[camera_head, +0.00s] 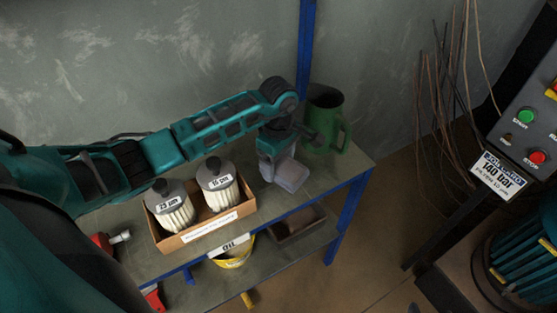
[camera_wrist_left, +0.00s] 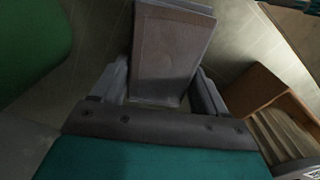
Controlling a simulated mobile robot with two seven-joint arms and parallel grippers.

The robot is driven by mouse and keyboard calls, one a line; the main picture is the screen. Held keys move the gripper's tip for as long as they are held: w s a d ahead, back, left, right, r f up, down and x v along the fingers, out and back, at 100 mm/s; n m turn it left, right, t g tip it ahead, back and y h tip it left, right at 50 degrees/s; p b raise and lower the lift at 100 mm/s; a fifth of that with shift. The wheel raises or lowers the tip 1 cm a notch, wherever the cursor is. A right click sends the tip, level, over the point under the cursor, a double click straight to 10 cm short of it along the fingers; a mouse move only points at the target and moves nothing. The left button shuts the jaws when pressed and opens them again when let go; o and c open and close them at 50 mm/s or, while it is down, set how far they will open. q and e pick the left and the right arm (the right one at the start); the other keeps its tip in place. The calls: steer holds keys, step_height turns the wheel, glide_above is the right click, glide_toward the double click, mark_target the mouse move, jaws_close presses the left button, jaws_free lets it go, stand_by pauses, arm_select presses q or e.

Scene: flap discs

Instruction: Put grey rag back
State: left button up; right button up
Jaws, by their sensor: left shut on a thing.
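The grey rag (camera_head: 291,177) looks like a folded, boxy grey piece at the right part of the workbench top (camera_head: 318,187). My left gripper (camera_head: 281,163) reaches over the bench from the left and is shut on the rag, pointing down. In the left wrist view the rag (camera_wrist_left: 172,50) sits between the two fingers of the gripper (camera_wrist_left: 162,88). I cannot tell whether the rag touches the bench top. My right gripper is not in view.
A green jug (camera_head: 324,122) stands just behind and right of the rag. A cardboard box (camera_head: 206,230) with two filters (camera_head: 217,185) is to its left. Below are a yellow bucket (camera_head: 236,257) and a dark tray (camera_head: 298,226). A blue post (camera_head: 306,50) rises behind.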

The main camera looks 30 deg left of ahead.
mark_target(278, 163)
arm_select(q)
steer(key=o, duration=0.9)
steer(key=shift+o, duration=0.2)
steer(key=shift+w+r, duration=0.1)
steer(key=shift+r, duration=0.4)
step_height(278, 163, up, 11)
steer(key=p, duration=0.1)
steer(key=shift+r, duration=0.15)
steer(key=shift+s, duration=0.2)
